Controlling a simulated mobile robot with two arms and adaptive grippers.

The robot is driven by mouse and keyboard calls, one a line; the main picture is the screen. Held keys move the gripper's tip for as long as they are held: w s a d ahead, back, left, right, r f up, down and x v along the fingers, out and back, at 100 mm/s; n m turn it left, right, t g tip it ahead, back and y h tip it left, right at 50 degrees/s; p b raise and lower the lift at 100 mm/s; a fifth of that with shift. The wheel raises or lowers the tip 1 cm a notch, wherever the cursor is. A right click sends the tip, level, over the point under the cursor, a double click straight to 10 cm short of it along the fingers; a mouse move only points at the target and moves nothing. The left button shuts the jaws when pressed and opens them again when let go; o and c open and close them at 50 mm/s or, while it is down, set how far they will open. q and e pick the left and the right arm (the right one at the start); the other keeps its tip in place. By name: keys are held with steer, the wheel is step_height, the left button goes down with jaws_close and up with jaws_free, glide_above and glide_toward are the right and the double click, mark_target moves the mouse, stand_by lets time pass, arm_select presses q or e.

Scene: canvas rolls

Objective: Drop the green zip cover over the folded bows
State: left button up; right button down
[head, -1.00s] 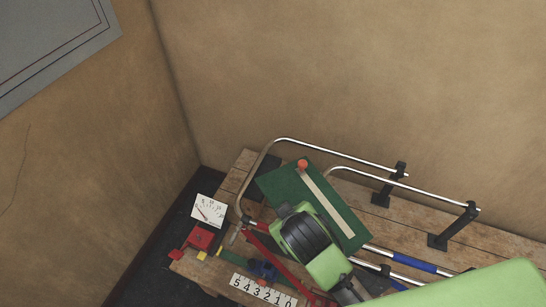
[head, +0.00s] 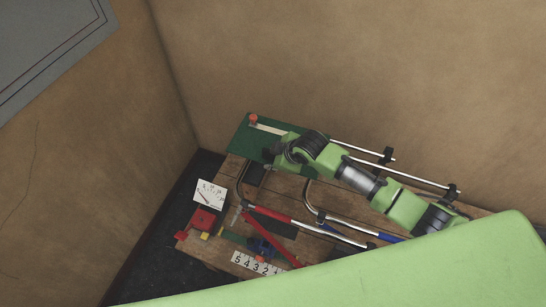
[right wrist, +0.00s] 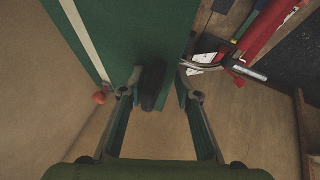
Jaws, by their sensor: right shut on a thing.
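The green zip cover (head: 243,135) is a flat dark-green panel with a pale strip and a red ball at one end. My right gripper (head: 275,155) is shut on its near edge, and the cover hangs over the bench's far left corner, against the wall in the picture. In the right wrist view the cover (right wrist: 130,35) fills the upper middle, with the gripper's fingers (right wrist: 160,92) around a dark tab at its edge. The folded bows (head: 343,218) are bent chrome tubes with red and blue sleeves, lying along the bench, partly under my arm. My left gripper is out of view.
The wooden bench (head: 222,240) stands in a corner between tan walls. Black clamps (head: 386,156) hold the tubes at right. A white dial (head: 210,194), a red block (head: 203,220) and a number strip (head: 258,264) sit at the near left. My light-green body hides the front.

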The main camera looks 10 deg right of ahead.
steer(key=shift+d+r+p, duration=0.2)
steer(key=shift+p, duration=0.35)
step_height(320, 180, down, 6)
steer(key=b, duration=0.4)
steer(key=shift+p, duration=0.55)
stand_by(1.5)
step_height(320, 180, down, 6)
steer(key=b, duration=0.4)
stand_by(2.0)
steer(key=c, duration=1.6)
jaws_free()
steer(key=shift+s, duration=0.1)
steer(key=shift+o, duration=0.7)
steer(key=shift+f, duration=0.15)
steer(key=shift+s, duration=0.1)
